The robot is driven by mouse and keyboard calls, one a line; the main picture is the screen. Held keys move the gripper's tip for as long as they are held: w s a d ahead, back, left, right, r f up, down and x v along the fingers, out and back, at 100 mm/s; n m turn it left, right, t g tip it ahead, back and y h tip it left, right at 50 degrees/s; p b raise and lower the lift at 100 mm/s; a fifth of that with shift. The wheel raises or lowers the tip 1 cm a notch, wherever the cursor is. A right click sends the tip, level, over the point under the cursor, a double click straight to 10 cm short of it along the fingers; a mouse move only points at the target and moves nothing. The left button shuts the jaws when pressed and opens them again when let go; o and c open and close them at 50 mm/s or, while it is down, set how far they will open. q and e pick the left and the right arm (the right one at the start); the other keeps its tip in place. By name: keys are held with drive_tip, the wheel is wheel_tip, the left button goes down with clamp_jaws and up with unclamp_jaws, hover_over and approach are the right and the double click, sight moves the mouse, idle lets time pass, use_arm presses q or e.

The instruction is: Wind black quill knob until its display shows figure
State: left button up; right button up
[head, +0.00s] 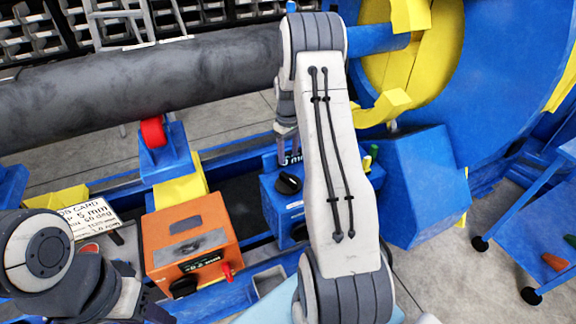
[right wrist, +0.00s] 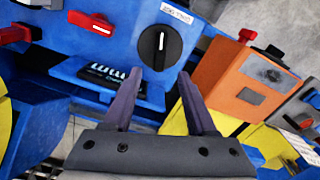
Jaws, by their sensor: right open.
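A round black knob (head: 289,183) with a white pointer line sits on a blue box (head: 270,205) in the head view. The knob (right wrist: 168,46) is large in the right wrist view, with a white label (right wrist: 174,14) I cannot read. Beside it is a dark display (right wrist: 115,82) with pale characters, partly hidden by a finger; its figure is not readable. My right gripper (right wrist: 160,98) is open and empty, its two fingers pointing toward the knob but apart from it. In the head view my right arm hides part of the box. My left arm is at bottom left; its fingers are unclear.
An orange box (head: 190,235) with its own black knob, display and red lever stands left of the blue box. A job card (head: 92,216) lies further left, partly legible, with "5 mm". A large grey pipe (head: 140,85) crosses behind. A blue cart (head: 530,225) stands right.

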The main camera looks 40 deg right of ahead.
sight(288, 178)
wheel_tip(288, 178, down, 10)
drive_tip(key=shift+f+p, duration=0.1)
drive_tip(key=shift+p, duration=0.35)
drive_tip(key=shift+c, duration=0.3)
clamp_jaws()
